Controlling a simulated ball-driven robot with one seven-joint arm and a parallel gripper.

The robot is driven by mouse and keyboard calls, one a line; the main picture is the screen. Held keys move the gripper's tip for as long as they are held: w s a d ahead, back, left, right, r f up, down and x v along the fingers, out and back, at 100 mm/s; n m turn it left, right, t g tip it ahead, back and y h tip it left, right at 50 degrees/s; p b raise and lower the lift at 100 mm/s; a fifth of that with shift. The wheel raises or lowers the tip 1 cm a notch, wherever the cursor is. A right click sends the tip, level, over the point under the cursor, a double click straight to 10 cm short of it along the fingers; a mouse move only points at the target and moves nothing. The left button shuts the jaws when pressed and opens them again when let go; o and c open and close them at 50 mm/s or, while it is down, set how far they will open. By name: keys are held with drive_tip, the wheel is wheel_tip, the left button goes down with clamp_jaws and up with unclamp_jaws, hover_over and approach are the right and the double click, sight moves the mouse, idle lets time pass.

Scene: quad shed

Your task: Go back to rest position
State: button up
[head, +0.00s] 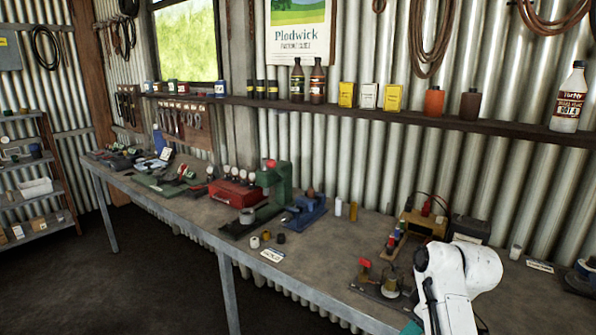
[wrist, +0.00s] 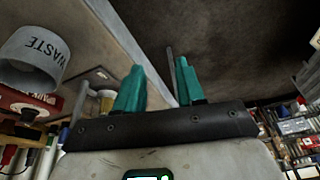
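My white arm (head: 455,285) shows at the lower right of the head view, in front of the bench's near edge. Only a bit of teal at its lower end shows there. In the wrist view my gripper (wrist: 158,80) has its two teal fingers apart, with nothing seen between them except a thin grey post in the background.
A grey bin marked WASTE (wrist: 35,65) shows in the wrist view. Floor (head: 130,285) left of the bench is clear.

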drive_tip(key=s+d+f+m+h, duration=0.1)
drive_tip(key=s+f+m, duration=0.1)
drive_tip(key=s+f, duration=0.65)
drive_tip(key=s+d+f+m+h, duration=0.1)
drive_tip(key=s+f+m, duration=0.3)
drive_tip(key=s, duration=0.7)
drive_tip(key=s+f+m+g+h, duration=0.1)
drive_tip(key=s+f+m, duration=0.1)
drive_tip(key=s, duration=1.9)
drive_tip(key=shift+d+m, duration=0.2)
drive_tip(key=shift+m, duration=0.3)
